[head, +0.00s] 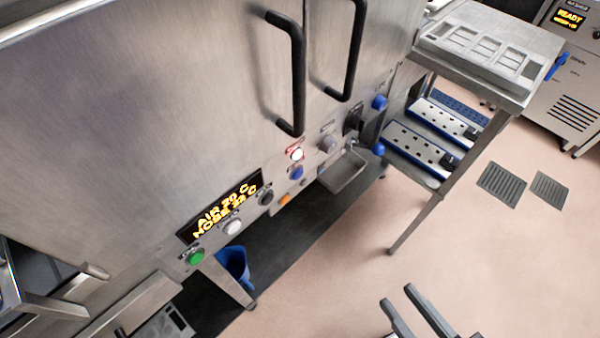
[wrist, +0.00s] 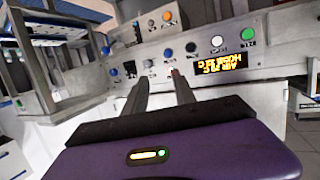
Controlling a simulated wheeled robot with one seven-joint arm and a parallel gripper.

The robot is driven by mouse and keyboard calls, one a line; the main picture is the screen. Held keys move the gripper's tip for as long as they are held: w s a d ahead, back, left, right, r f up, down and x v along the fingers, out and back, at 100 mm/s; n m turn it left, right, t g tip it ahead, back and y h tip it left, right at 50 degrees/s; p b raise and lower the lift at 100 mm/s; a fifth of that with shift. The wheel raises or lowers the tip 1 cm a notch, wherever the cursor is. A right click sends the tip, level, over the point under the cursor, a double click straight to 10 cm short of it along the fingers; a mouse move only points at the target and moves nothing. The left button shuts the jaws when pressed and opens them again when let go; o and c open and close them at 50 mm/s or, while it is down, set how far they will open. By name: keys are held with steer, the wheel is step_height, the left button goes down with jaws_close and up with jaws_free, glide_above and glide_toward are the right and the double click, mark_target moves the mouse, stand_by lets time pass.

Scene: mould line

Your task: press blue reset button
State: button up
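The blue reset button (head: 297,172) is a small round button on the steel front panel, just below a lit red lamp (head: 296,154). In the wrist view, which shows the panel upside down, the blue button (wrist: 168,53) is beyond the fingers, above the lamp (wrist: 171,70). My gripper (head: 397,296) is at the bottom right of the head view, over the floor and well apart from the panel. In the wrist view my gripper (wrist: 161,79) has its two fingers spread with nothing between them. It is open and empty.
The panel also carries a green button (head: 195,256), a white button (head: 232,227), a black knob (head: 266,197) and an amber display (head: 222,208). Two black handles (head: 299,80) stick out above. A steel stand (head: 420,208) with trays is to the right. Floor around my gripper is clear.

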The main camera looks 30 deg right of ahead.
jaws_close()
stand_by(1.4)
